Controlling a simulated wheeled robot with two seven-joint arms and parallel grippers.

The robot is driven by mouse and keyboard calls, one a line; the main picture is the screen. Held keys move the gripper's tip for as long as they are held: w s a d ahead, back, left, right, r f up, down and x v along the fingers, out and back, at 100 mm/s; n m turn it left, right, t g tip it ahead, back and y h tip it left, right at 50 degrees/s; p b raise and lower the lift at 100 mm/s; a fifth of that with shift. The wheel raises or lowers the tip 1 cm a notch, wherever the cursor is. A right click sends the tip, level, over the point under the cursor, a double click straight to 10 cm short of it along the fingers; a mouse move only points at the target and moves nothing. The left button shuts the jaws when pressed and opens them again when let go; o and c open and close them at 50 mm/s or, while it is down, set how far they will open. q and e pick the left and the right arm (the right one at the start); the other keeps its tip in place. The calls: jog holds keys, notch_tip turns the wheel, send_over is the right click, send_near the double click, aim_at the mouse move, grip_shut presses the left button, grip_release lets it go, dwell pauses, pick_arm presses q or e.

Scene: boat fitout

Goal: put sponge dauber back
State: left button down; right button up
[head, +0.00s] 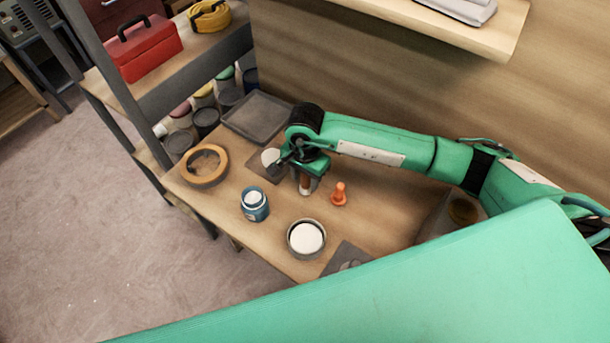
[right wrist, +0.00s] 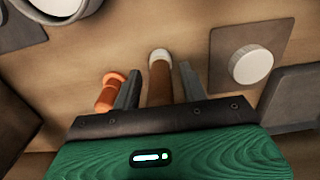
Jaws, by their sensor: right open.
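The sponge dauber appears to be the brown handled piece with a pale tip, seen in the head view (head: 305,187) and in the right wrist view (right wrist: 160,82). My right gripper (right wrist: 158,78) is open, with one finger on each side of the brown handle. Small gaps show between the fingers and the handle. In the head view, the right gripper (head: 306,176) is over the middle of the table and hides the upper part of the dauber. A white round piece (head: 270,158) sits on a dark square mat (right wrist: 222,75) beside it. My left gripper is not in view.
An orange peg-like piece (head: 339,194) stands close to the right gripper. A blue jar (head: 254,204), a round container with white contents (head: 306,238), a tape roll (head: 204,166) and a grey tray (head: 257,117) are around it. A shelf (head: 470,29) overhangs the back.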

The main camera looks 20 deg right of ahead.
jog(key=shift+w+r, duration=0.1)
jog(key=shift+r, duration=0.3)
notch_tip(320, 180, up, 11)
jog(key=shift+f+b, duration=0.15)
jog(key=shift+b, duration=0.5)
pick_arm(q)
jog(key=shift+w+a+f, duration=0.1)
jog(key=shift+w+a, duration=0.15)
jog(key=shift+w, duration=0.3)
pick_arm(e)
jog(key=shift+r, duration=0.4)
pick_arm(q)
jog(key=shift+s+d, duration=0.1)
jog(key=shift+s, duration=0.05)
